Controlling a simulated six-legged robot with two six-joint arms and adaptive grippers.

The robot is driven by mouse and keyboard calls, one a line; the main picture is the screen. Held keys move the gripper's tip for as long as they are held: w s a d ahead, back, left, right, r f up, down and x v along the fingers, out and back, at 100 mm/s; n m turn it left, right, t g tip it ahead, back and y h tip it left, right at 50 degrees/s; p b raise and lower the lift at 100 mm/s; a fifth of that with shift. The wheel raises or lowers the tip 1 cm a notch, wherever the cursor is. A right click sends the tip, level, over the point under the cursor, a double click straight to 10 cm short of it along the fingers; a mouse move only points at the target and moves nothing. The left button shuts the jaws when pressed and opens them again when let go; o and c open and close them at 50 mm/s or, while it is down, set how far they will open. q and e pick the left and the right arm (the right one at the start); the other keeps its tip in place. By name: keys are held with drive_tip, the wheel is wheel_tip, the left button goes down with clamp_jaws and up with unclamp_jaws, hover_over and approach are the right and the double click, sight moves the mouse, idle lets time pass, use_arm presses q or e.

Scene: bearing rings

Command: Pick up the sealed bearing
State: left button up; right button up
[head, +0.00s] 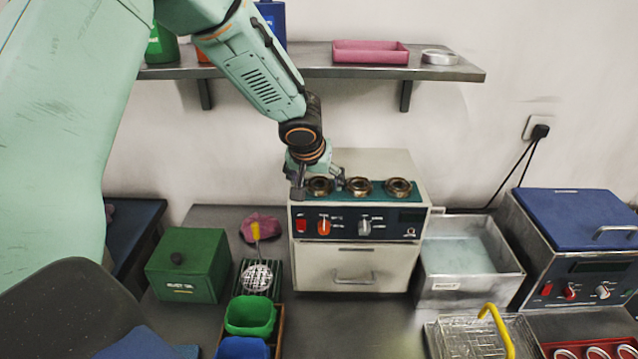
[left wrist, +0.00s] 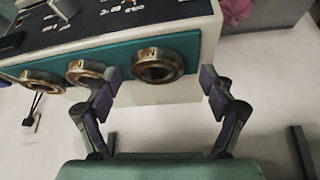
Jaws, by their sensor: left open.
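Three brass-coloured bearing rings lie in a row on the teal top strip of a cream machine (head: 352,268): a left one (head: 319,187), a middle one (head: 358,187) and a right one (head: 398,188). I cannot tell which is sealed. My left gripper (head: 318,182) is open and empty at the left ring, one finger on each side of it in the picture. In the left wrist view that ring (left wrist: 158,70) shows between the open fingers (left wrist: 160,82); I cannot tell whether they touch it. The other two rings (left wrist: 84,71) sit to its left there. My right gripper is not in view.
A shelf above holds a pink tray (head: 370,52) and a metal ring-shaped dish (head: 440,57). A metal basin (head: 470,288) and a blue-lidded machine (head: 575,225) stand right. A green box (head: 188,265) stands left; a yellow-handled wire basket (head: 470,338) is in front.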

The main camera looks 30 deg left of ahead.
use_arm(q)
drive_tip(key=shift+w+d, duration=0.15)
drive_tip(key=shift+w, duration=0.05)
drive_tip(key=shift+w+f, duration=0.15)
drive_tip(key=shift+w, duration=0.05)
drive_tip(key=shift+c, duration=1.4)
drive_tip(key=shift+s, duration=0.25)
drive_tip(key=c, duration=0.4)
drive_tip(key=shift+w, duration=0.2)
drive_tip(key=c, duration=0.5)
drive_tip(key=shift+c, duration=0.3)
